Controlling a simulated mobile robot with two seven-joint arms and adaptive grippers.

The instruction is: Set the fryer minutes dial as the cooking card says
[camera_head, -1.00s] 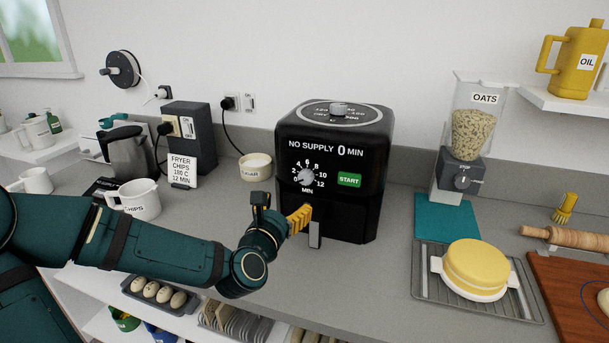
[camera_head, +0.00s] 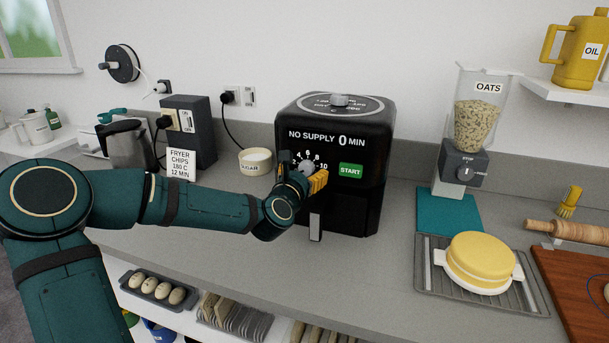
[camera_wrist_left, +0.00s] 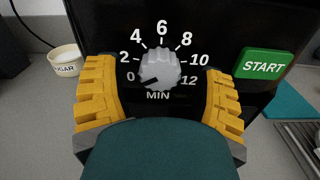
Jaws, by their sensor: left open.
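The black fryer (camera_head: 345,210) stands on the counter. Its display reads NO SUPPLY and 0 MIN. The grey minutes dial (camera_wrist_left: 160,70) is on its front, with marks from 0 to 12; its dark pointer line lies at the lower left, near 0. My left gripper (camera_head: 303,180) is open in front of the dial. In the left wrist view its yellow fingers (camera_wrist_left: 160,98) stand on either side of the dial, apart from it. The cooking card (camera_head: 181,164) reads FRYER CHIPS 180 C 12 MIN. My right gripper is not in view.
A green START button (camera_head: 350,170) is right of the dial. A sugar bowl (camera_head: 255,163) stands left of the fryer. A socket box (camera_head: 190,130) with a plug stands behind the card. The oats dispenser (camera_head: 475,130) is at right.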

